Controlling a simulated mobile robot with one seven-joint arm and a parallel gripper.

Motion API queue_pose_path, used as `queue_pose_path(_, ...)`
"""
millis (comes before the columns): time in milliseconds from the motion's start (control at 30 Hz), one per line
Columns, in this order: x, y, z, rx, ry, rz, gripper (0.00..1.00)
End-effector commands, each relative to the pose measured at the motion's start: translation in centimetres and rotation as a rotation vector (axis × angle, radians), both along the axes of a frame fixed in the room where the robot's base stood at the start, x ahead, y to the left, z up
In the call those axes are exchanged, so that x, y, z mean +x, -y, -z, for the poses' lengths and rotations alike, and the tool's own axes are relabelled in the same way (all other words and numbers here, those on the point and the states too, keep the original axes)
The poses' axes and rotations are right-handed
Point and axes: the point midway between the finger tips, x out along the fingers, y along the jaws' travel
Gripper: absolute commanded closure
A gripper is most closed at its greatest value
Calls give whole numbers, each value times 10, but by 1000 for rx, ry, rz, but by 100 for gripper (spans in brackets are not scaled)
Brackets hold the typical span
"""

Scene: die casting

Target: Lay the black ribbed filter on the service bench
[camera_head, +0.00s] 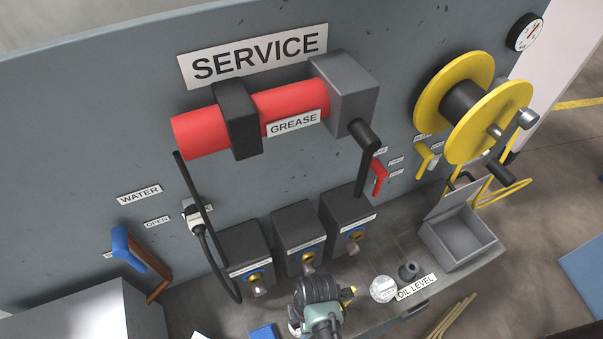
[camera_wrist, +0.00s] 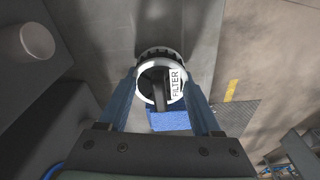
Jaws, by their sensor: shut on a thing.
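The filter (camera_wrist: 174,53) shows in the wrist view as a round part with a black ribbed rim, a pale ring and a white FILTER label. My gripper (camera_wrist: 162,82) has its two blue fingers on either side of it and is shut on it. A blue block shows between the fingers below the ring. In the head view, a black ribbed shape shows at the teal end of my arm, in front of the service bench (camera_head: 408,268); I cannot tell whether it is the filter. The gap between filter and surface is not clear.
Three dark boxes (camera_head: 243,249) with valves line the bench's back. A round white-topped part (camera_head: 383,289) and a small black part (camera_head: 408,270) are on the right, near the OIL LEVEL label (camera_head: 416,287). An open grey box (camera_head: 458,240) stands farther right.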

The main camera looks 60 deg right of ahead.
Motion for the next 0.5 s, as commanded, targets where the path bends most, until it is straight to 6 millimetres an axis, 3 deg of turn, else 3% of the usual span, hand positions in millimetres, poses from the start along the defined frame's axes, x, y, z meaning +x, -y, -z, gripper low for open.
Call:
queue_pose_path(133,0,0,12,1,-1,0,93)
queue_pose_path(500,0,0,16,0,0,0,93)
